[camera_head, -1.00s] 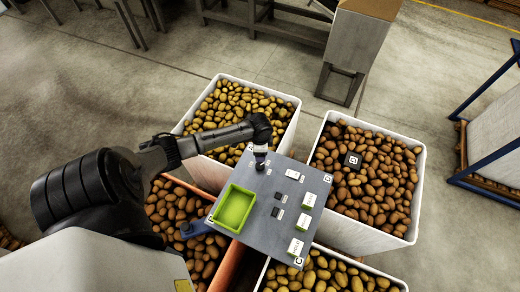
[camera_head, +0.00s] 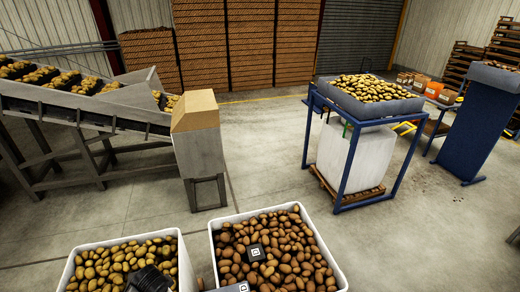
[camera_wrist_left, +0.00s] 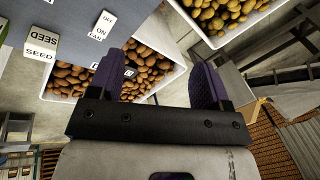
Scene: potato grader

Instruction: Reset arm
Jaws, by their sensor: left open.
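My left gripper (camera_wrist_left: 157,82) shows in the left wrist view with its two purple-padded fingers spread apart and nothing between them. Beyond the fingers is a white bin of brown potatoes (camera_wrist_left: 145,60) with a small dark tag in it. The grey panel (camera_wrist_left: 70,17) with white SEED and switch labels is at the upper left of that view, clear of the fingers. In the head view only a dark piece of my arm (camera_head: 150,280) shows at the bottom edge, over the left bin. My right gripper is in neither view.
In the head view, two white potato bins (camera_head: 208,240) (camera_head: 65,285) stand at the bottom. A conveyor (camera_head: 110,105) and a cardboard-topped box (camera_head: 195,140) are behind them. A blue frame (camera_head: 350,165) holds a potato tray at the right. Open concrete floor lies between.

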